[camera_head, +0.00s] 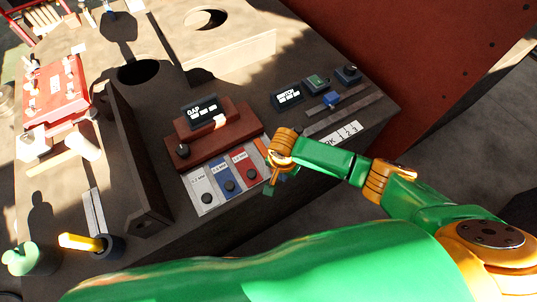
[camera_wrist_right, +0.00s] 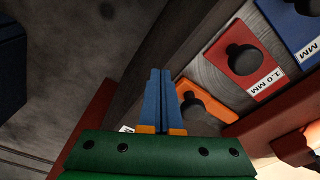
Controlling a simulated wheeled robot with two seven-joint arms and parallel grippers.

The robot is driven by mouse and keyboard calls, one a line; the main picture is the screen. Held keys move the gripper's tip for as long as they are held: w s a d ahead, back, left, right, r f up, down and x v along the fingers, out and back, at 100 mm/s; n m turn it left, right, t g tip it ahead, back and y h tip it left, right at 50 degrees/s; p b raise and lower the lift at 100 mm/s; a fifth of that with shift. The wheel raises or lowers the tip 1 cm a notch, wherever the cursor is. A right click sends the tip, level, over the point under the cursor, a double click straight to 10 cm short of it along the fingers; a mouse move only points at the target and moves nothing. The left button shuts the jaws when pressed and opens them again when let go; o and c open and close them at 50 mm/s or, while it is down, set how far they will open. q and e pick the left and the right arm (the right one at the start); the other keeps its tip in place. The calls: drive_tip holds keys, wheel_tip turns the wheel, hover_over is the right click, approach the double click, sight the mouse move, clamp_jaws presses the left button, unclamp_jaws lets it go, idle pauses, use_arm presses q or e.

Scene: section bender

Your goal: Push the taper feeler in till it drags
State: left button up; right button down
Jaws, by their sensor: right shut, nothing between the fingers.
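An orange plate (camera_wrist_right: 211,103) with a black knob lies at the end of a row of gauge plates in the right wrist view. It may be the taper feeler; its label is hidden. In the head view only a strip of it (camera_head: 262,146) shows beside my right gripper (camera_head: 272,183). My right gripper's blue fingers (camera_wrist_right: 158,78) are shut with nothing between them, just left of the orange plate in the wrist view. I cannot tell whether they touch it. A reddish-brown stepped block (camera_head: 215,138) with a GAP display (camera_head: 199,111) stands behind the plates. My left gripper does not show.
Silver (camera_head: 201,189), blue (camera_head: 224,176) and red (camera_head: 245,163) plates with black knobs lie in the row. A switch display (camera_head: 287,96) and a green button (camera_head: 317,82) sit at the right. A dark upright board (camera_head: 135,170) stands left of the plates.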

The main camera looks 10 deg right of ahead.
drive_tip(key=shift+w+a+b, duration=0.25)
drive_tip(key=shift+w+b, duration=0.3)
drive_tip(key=shift+w, duration=0.15)
drive_tip(key=shift+w+a+b, duration=0.25)
drive_tip(key=shift+w+b, duration=0.3)
drive_tip(key=shift+w, duration=0.15)
drive_tip(key=shift+w+r, duration=0.1)
idle(1.2)
drive_tip(key=shift+s+d+r+p, duration=0.1)
drive_tip(key=shift+s+p, duration=0.35)
drive_tip(key=shift+p, duration=0.5)
drive_tip(key=shift+s+d+p, duration=0.2)
drive_tip(key=shift+s+p, duration=0.3)
wheel_tip(320, 180, up, 7)
drive_tip(key=p, duration=0.8)
drive_tip(key=shift+f, duration=0.2)
